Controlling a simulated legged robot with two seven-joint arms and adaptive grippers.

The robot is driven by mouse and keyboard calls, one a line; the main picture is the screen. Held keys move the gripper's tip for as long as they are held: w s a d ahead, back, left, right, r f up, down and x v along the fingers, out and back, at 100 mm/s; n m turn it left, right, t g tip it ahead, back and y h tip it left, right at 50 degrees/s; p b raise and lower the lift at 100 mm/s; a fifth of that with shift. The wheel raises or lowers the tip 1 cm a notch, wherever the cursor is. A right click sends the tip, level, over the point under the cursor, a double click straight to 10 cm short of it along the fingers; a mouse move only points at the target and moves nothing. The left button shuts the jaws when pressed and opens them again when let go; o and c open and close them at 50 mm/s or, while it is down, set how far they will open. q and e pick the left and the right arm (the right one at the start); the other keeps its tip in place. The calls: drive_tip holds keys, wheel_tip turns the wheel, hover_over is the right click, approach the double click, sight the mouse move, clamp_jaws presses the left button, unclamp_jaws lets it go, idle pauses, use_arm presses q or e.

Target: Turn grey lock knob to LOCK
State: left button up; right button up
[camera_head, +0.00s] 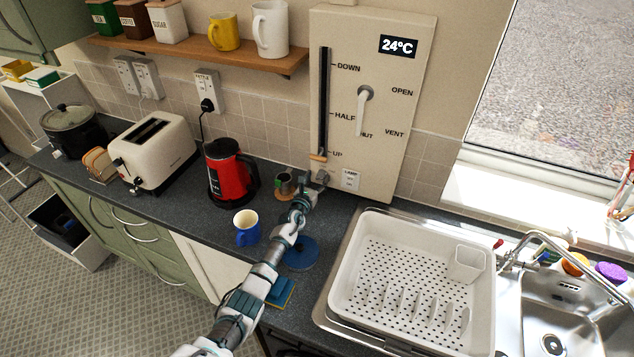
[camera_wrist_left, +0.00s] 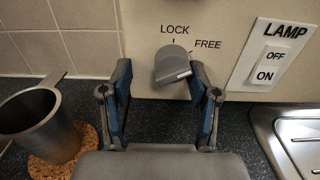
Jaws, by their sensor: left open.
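The grey lock knob (camera_wrist_left: 172,66) sits low on the cream wall panel in the left wrist view, below the printed LOCK and to the lower left of FREE. It is tilted, and I cannot tell exactly which mark it points to. In the head view the knob (camera_head: 323,176) is small, at the panel's lower left corner and partly hidden by my gripper. My left gripper (camera_wrist_left: 160,82) is open, with one blue-padded finger on each side of the knob and visible gaps between. It also shows in the head view (camera_head: 310,190). My right gripper is not in view.
A lamp switch (camera_wrist_left: 273,62) is right of the knob. A metal cup (camera_wrist_left: 40,125) on a cork mat stands left of my gripper. The panel's slider (camera_head: 318,156) is just above. A blue mug (camera_head: 246,228), red kettle (camera_head: 226,172) and white dish rack (camera_head: 345,275) stand around my arm.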

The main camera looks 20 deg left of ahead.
use_arm(q)
drive_tip(key=shift+d, duration=0.3)
drive_tip(key=shift+d+r, duration=0.2)
drive_tip(key=shift+d, duration=0.3)
drive_tip(key=c, duration=1.2)
drive_tip(key=shift+o, duration=0.2)
drive_tip(key=n, duration=0.2)
drive_tip(key=shift+a+n, duration=0.15)
drive_tip(key=shift+n, duration=0.15)
drive_tip(key=shift+s+n+p, duration=0.1)
drive_tip(key=shift+n+p, duration=0.3)
drive_tip(key=shift+n, duration=4.1)
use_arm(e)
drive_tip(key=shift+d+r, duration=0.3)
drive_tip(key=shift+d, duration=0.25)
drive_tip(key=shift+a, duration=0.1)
use_arm(q)
drive_tip(key=shift+f, duration=0.1)
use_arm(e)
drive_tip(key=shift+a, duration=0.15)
